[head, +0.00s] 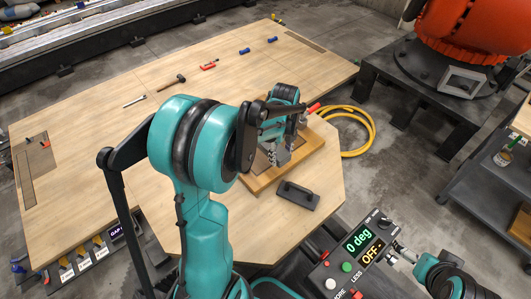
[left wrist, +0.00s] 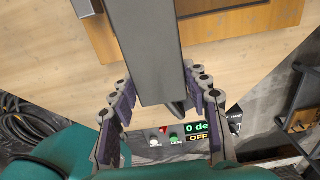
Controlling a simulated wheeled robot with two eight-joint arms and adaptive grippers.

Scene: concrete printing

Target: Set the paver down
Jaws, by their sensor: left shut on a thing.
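My left gripper (head: 280,133) is over the wooden board (head: 255,184) on the angled end of the table. It is shut on a grey slab, which I take to be the paver (head: 283,156). In the left wrist view the slab (left wrist: 150,55) runs down from the top edge between the purple finger pads. In the head view the gripper and arm hide much of the slab, so I cannot tell whether it touches the board. My right gripper (head: 394,251) is beside the control box at the lower right; its finger opening is unclear.
A dark handled block (head: 298,195) lies in front of the board. The control box (head: 357,254) reads "0 deg" and "OFF". A yellow hose (head: 370,135) and an orange robot (head: 470,35) are to the right.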

